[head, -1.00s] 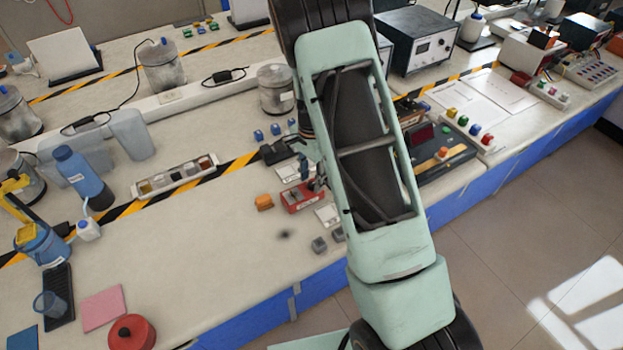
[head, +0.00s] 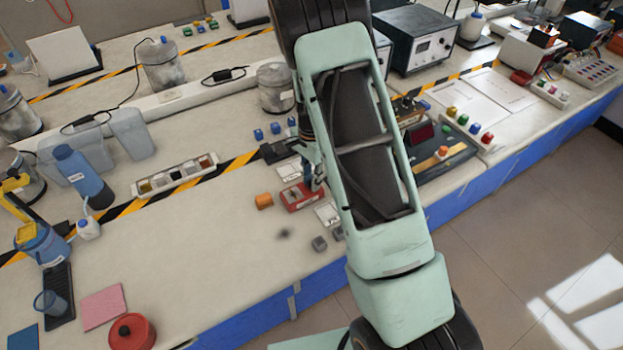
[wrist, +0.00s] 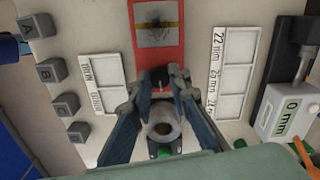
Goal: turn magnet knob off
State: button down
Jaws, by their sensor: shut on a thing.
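The red magnet block (wrist: 156,35) lies on the bench with a metal plate on its top face. It also shows in the head view (head: 301,196), partly beside my arm. Its dark knob (wrist: 160,78) is at the near end in the wrist view. My gripper (wrist: 160,80) has its fingertips closed around the knob, one on each side. The fingertips hide part of the knob, and its turned position cannot be read. In the head view my arm covers most of the gripper.
Several grey lettered cubes (wrist: 65,106) stand left of the block in the wrist view. White label cards (wrist: 231,75) flank the block. A gauge reading 0 mm (wrist: 287,112) is at the right.

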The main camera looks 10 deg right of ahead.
jog(key=shift+n, duration=0.3)
jog(key=n+b, duration=0.3)
jog(key=shift+f+n, duration=0.15)
jog(key=shift+n, duration=0.15)
jog(key=n+b, duration=0.2)
jog(key=n, duration=0.2)
jog(key=shift+n, duration=0.3)
jog(key=n+b, duration=0.2)
jog(key=n, duration=0.2)
jog(key=shift+r+n+b, duration=0.2)
jog(key=shift+n+b, duration=0.1)
jog(key=shift+n, duration=2.2)
jog(key=c, duration=1.8)
grip_release()
